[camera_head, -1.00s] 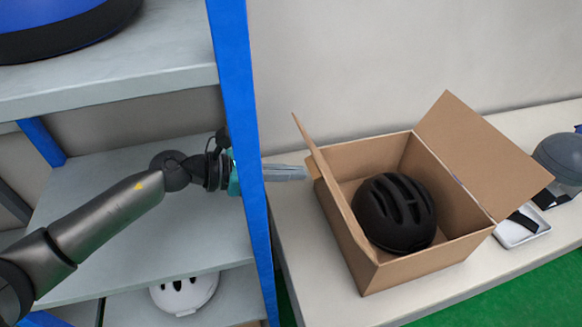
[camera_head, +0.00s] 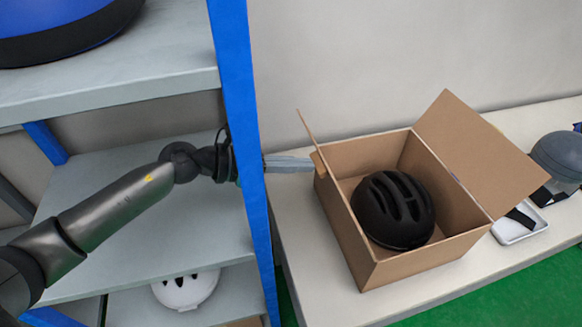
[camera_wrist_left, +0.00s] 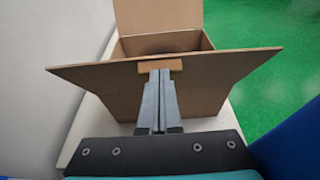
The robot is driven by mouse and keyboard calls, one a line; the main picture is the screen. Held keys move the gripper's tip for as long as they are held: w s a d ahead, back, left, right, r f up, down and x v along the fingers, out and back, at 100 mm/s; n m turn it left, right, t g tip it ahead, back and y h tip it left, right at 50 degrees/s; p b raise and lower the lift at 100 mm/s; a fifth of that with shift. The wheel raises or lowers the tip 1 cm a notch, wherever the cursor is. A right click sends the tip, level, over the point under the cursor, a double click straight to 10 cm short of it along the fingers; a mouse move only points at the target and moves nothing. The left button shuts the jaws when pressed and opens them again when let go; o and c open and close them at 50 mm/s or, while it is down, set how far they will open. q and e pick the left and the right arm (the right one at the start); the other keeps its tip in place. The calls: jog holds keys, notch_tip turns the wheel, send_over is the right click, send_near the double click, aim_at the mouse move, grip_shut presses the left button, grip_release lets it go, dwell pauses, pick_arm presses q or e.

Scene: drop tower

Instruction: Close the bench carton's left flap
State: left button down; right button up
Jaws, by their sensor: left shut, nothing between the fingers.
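The open cardboard carton (camera_head: 420,268) stands on the bench with a black helmet (camera_head: 392,210) inside. Its left flap (camera_head: 309,132) stands up, near vertical, along the left side; in the left wrist view the flap (camera_wrist_left: 215,70) spans the picture in front of my fingers. Its right flap (camera_head: 484,150) leans outward to the right. My left gripper (camera_head: 311,164) is shut and empty, with its fingertips at the outer face of the left flap, by a small tan tab (camera_wrist_left: 161,65). I cannot tell whether they touch. My right gripper is not in view.
A blue shelf post (camera_head: 243,160) stands in front of my left wrist. Grey shelves (camera_head: 110,95) hold a blue object above and a white helmet (camera_head: 185,290) below. A grey helmet (camera_head: 558,157) and white tray (camera_head: 522,228) sit right of the carton on the bench (camera_head: 320,290).

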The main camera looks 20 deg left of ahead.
pick_arm(q)
jog(key=w+d+r+p, duration=0.2)
jog(key=d, duration=0.1)
jog(key=w+d+r+p, duration=0.1)
jog(key=d, duration=0.1)
jog(key=shift+w+r, duration=0.25)
jog(key=shift+r, duration=0.05)
jog(key=shift+w+d+p, duration=0.55)
jog(key=shift+w+d, duration=0.15)
jog(key=shift+d, duration=0.35)
jog(key=shift+r, duration=0.1)
